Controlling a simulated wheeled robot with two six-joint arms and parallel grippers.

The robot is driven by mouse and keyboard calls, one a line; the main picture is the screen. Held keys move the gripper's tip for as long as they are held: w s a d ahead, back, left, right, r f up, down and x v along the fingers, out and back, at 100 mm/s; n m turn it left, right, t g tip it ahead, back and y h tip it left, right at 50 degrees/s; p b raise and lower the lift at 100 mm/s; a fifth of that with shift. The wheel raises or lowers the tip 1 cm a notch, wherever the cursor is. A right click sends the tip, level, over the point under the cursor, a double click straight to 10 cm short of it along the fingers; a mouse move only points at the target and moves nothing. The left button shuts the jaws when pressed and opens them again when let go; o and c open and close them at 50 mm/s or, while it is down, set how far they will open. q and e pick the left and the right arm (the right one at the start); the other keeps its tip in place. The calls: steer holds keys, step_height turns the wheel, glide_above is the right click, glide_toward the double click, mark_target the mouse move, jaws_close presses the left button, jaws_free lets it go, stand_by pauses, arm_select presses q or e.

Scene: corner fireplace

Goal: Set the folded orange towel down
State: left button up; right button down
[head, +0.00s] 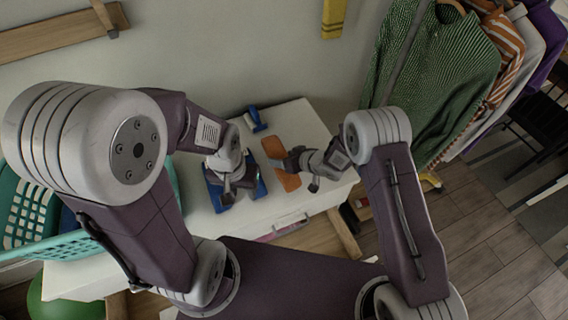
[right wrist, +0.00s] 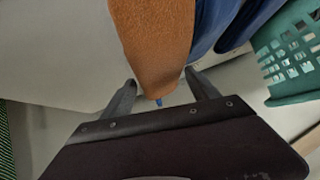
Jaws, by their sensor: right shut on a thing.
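The folded orange towel (head: 287,180) is at the right part of the white table, under my right gripper (head: 284,163). In the right wrist view the towel (right wrist: 158,40) hangs between the two fingers, and my right gripper is shut on it. Whether the towel touches the table top is hard to tell. My left gripper (head: 228,192) is over blue folded cloth (head: 258,188) to the left of the towel. Its fingers are small and partly hidden, so its opening is unclear.
The white table (head: 305,125) has bare room behind and right of the towel. A teal basket (head: 30,210) stands at the left. Hanging clothes (head: 430,75) are at the right.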

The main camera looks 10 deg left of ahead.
step_height(320, 180, down, 3)
steer(key=shift+s, duration=0.1)
steer(key=shift+f, duration=0.4)
steer(key=shift+c, duration=0.9)
jaws_free()
steer(key=shift+f, duration=0.1)
steer(key=v, duration=1.2)
